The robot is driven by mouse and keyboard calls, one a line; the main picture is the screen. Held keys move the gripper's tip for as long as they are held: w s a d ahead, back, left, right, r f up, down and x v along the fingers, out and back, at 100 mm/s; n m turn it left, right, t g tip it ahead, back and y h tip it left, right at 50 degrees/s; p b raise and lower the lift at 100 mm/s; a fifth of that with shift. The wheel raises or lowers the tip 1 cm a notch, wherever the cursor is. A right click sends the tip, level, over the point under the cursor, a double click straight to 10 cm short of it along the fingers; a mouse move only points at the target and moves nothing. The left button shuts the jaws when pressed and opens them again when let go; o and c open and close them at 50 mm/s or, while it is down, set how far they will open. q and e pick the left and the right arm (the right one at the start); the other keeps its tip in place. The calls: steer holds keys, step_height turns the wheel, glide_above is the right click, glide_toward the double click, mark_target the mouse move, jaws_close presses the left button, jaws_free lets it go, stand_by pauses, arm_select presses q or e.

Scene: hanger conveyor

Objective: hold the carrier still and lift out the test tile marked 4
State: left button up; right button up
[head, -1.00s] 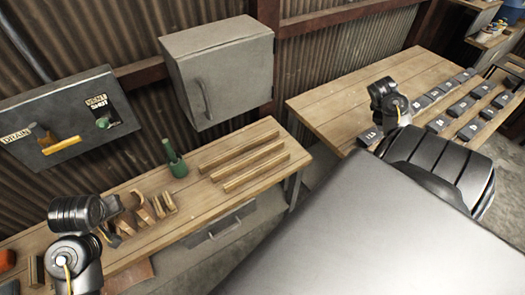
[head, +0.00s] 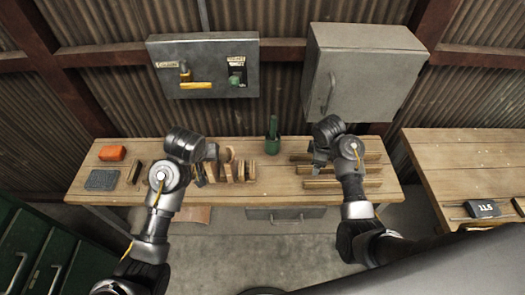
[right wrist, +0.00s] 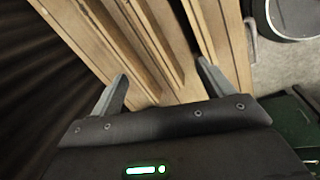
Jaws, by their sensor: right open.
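I cannot make out a hanging carrier or a tile marked 4 in these views. One dark block with white lettering (head: 484,208) lies on the right-hand table, at the picture's right edge; I cannot read its mark with certainty. My right gripper (right wrist: 163,86) is open and empty in the right wrist view, its fingers apart above the wooden strips. In the head view it (head: 320,163) is over the left end of those strips. My left gripper (head: 203,172) is by the upright wooden pieces, and its fingers are too small and dark to judge.
The wooden bench (head: 270,190) bears wooden strips (head: 343,183), upright wooden pieces (head: 238,170), a green bottle-like thing (head: 272,140), an orange object (head: 112,153) and a grey pad (head: 102,180). A grey cabinet (head: 358,80) and a lever panel (head: 210,65) hang above. A table (head: 465,155) stands right.

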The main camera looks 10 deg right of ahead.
steer(key=w+a+r+n+y, duration=0.1)
steer(key=w+a, duration=0.1)
steer(key=a, duration=0.6)
steer(key=w+a+n, duration=0.1)
steer(key=w+a, duration=0.1)
steer(key=a, duration=0.5)
step_height(320, 180, up, 2)
steer(key=g, duration=0.2)
glide_above(252, 166)
steer(key=shift+s+d+r+n, duration=0.1)
steer(key=shift+s+d+n, duration=0.05)
steer(key=shift+n, duration=0.25)
steer(key=shift+a+r+n, duration=0.2)
steer(key=shift+a+n, duration=0.05)
steer(key=shift+n, duration=0.05)
steer(key=shift+d+f, duration=0.1)
steer(key=shift+f, duration=0.4)
step_height(252, 166, down, 10)
steer(key=shift+r, duration=0.1)
